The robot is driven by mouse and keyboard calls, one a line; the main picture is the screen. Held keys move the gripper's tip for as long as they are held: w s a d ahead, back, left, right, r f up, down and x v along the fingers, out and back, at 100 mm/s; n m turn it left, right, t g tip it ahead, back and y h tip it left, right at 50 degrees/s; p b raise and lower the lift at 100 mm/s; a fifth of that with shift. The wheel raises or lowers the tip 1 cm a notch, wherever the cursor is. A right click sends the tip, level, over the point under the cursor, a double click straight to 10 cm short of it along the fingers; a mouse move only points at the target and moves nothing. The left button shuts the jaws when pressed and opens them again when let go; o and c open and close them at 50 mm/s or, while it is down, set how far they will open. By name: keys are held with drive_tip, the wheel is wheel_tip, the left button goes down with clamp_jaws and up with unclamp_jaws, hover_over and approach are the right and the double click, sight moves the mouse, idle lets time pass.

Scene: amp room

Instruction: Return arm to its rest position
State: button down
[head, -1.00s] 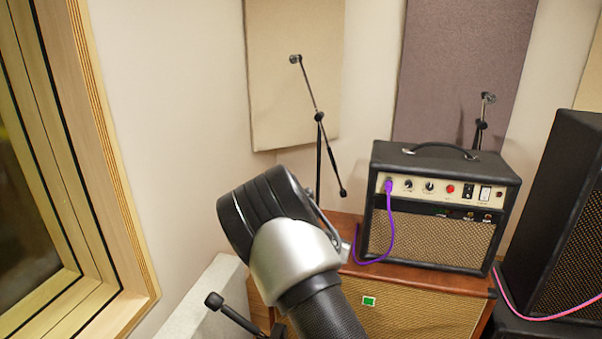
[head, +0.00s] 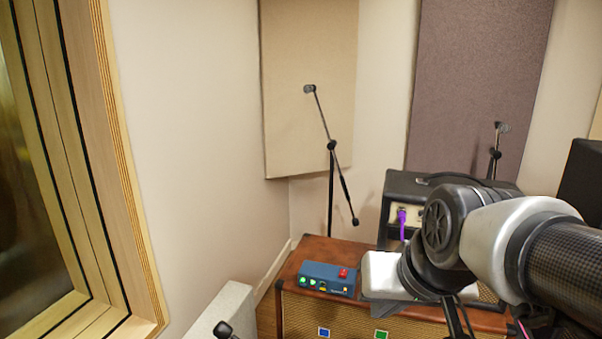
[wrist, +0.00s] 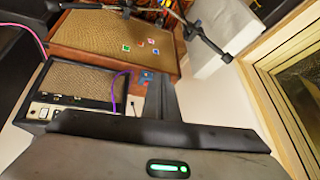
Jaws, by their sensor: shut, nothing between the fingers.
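My arm reaches in from the right in the head view, its black wrist joint (head: 440,235) in front of the small black guitar amp (head: 397,190). The arm hides most of the amp's face. In the wrist view my gripper (wrist: 163,82) is shut, with nothing held between its fingers. It appears in front of the small amp (wrist: 78,88) and the larger cabinet (wrist: 112,42), with no clear contact. A purple cable (head: 402,217) is plugged into the amp's front and also shows in the wrist view (wrist: 114,90).
A blue pedal box (head: 327,279) sits on the wooden cabinet (head: 305,253), left of my arm. A microphone stand (head: 331,180) stands behind. A pale block (head: 228,310) is at lower left, near the window frame (head: 125,210). The wall space at left is clear.

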drive_tip(key=s+d+h, duration=0.1)
drive_tip(key=s+d, duration=0.1)
drive_tip(key=s, duration=0.5)
wheel_tip(320, 180, up, 16)
drive_tip(key=p, duration=1.6)
drive_tip(key=shift+w+a+n+g, duration=0.2)
drive_tip(key=shift+n+g, duration=0.1)
drive_tip(key=shift+g, duration=0.1)
drive_tip(key=shift+d, duration=0.1)
